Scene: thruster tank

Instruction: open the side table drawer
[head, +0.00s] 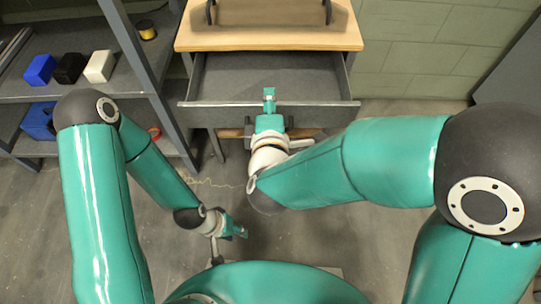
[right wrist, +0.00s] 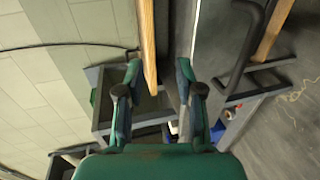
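The side table (head: 270,38) has a light wooden top and stands at the top middle of the head view. Its grey drawer (head: 225,77) is pulled out, and its empty-looking inside shows. My right gripper (head: 269,93) reaches over the middle of the drawer's front edge. In the right wrist view its two fingers (right wrist: 159,72) are apart with nothing held between them. A dark bar handle (right wrist: 246,50) shows right of the fingers there, outside them. Whether a finger touches the drawer front cannot be told. My left gripper (head: 238,232) hangs low, away from the table; its fingers are too small to read.
A grey shelf unit (head: 105,98) stands left of the table, holding a blue box (head: 40,69), a black box (head: 70,67), a white box (head: 99,66) and a yellow spool (head: 147,30). The floor (head: 335,235) in front of the table is largely clear.

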